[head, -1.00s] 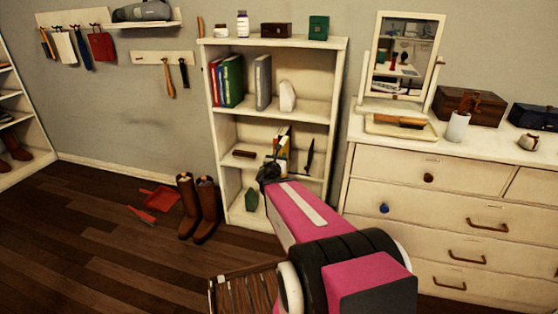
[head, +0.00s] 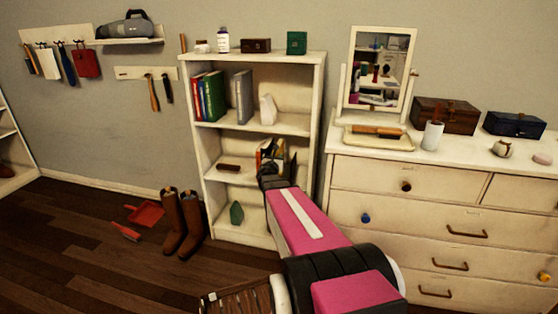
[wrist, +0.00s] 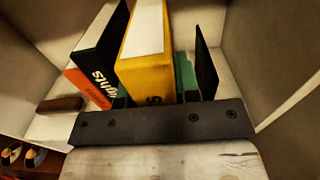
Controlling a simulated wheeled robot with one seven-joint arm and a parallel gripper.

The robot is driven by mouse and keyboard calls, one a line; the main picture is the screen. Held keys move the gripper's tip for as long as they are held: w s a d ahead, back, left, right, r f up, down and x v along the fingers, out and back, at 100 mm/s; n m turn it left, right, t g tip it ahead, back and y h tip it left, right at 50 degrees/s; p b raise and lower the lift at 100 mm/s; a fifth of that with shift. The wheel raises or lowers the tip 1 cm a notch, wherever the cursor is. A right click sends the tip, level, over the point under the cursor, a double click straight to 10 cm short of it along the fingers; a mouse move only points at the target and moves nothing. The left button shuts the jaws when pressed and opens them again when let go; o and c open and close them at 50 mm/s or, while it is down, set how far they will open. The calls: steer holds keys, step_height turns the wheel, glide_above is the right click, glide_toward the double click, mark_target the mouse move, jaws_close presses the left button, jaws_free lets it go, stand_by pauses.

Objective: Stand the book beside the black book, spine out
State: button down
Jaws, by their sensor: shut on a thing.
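My gripper (wrist: 155,92) is shut on a yellow book (wrist: 145,75) on the middle shelf. The yellow book stands upright, its lettered narrow side facing the wrist camera. The black book (wrist: 100,62), with white letters on its spine, stands just left of it, close beside it; whether they touch is unclear. An orange spine (wrist: 85,88) shows left of the black book. Green pads show on both sides of the yellow book. In the head view my gripper (head: 272,172) covers much of the books, so the yellow book's base is hidden.
A thin dark upright piece (wrist: 205,65) stands right of the yellow book. A small brown block (wrist: 60,104) lies at the left of the shelf. A dresser (head: 430,205) stands to the right.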

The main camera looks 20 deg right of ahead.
steer(key=w+d+f, duration=0.3)
steer(key=w, duration=0.1)
steer(key=shift+w+d+f, duration=0.15)
steer(key=shift+w+f, duration=0.1)
steer(key=shift+w, duration=0.15)
steer(key=shift+f, duration=0.1)
steer(key=c, duration=0.8)
jaws_free()
steer(key=shift+c, duration=0.2)
